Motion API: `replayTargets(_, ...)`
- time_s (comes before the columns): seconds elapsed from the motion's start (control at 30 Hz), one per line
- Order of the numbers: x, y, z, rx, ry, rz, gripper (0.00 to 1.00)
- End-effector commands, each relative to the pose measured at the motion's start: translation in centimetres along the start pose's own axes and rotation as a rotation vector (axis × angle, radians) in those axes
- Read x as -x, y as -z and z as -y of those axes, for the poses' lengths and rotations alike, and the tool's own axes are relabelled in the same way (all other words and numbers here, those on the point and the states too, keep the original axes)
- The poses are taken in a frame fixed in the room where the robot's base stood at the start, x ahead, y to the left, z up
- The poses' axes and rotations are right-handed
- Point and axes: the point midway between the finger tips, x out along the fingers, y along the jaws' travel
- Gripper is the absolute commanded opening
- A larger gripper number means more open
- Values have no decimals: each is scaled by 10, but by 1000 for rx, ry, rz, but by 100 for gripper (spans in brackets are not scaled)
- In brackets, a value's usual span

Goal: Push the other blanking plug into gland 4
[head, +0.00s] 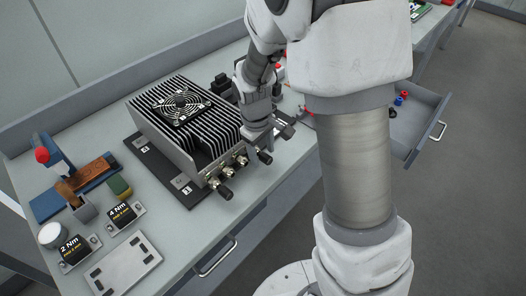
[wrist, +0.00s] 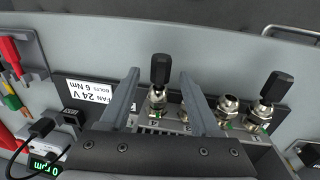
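A finned grey box (head: 190,115) with a fan on top stands on the bench, with a row of metal glands on its front side. A black blanking plug (head: 225,192) stands in the gland at the left end of the row; in the wrist view it is the right plug (wrist: 276,86). Another black plug (head: 265,157) is at the opposite end; in the wrist view it (wrist: 160,68) stands upright over its gland. The middle glands (wrist: 228,106) show no plug. My gripper (head: 275,139) is open, its fingers apart on either side of this second plug, with visible gaps.
An open drawer (head: 418,125) at the right holds small blue, red and black parts. Cables and a meter (wrist: 45,164) are near my gripper.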

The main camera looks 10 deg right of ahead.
Motion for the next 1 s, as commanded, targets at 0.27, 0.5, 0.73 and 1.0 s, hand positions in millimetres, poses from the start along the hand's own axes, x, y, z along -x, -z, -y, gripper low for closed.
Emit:
replayTargets(0.27,1,0,0,0,0,0,63)
replayTargets(0.5,34,1,-1,-1,-2,-5,63)
replayTargets(0.73,92,1,-1,-1,-2,-6,63)
replayTargets(1.0,150,0,0,0,-1,-3,63)
